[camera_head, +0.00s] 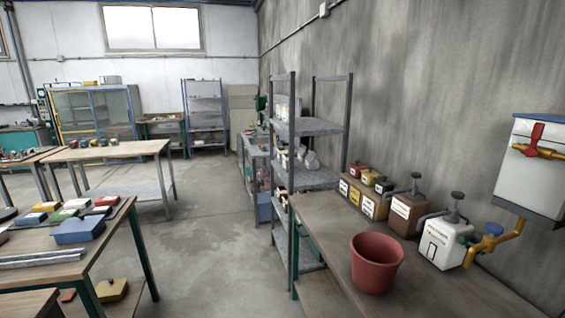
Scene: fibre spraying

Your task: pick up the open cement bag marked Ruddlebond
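No bag with a readable Ruddlebond mark shows. Pale lumpy shapes (311,160) that may be bags lie on the middle level of the grey metal shelf (322,126); I cannot make out any mark or open top. On the right bench (330,236) stands a row of labelled containers: small tan ones (375,205), a brown one (408,212) and a white one (445,243) with dark pump-like tops. Their label text is too small to read surely. Neither of my grippers is in view.
A red bucket (377,264) stands on the right bench. A white wall tank (531,165) with a yellow pipe hangs above its right end. Work tables (110,152) stand at left, one holding coloured boxes (79,230). Bare concrete floor (205,245) lies between.

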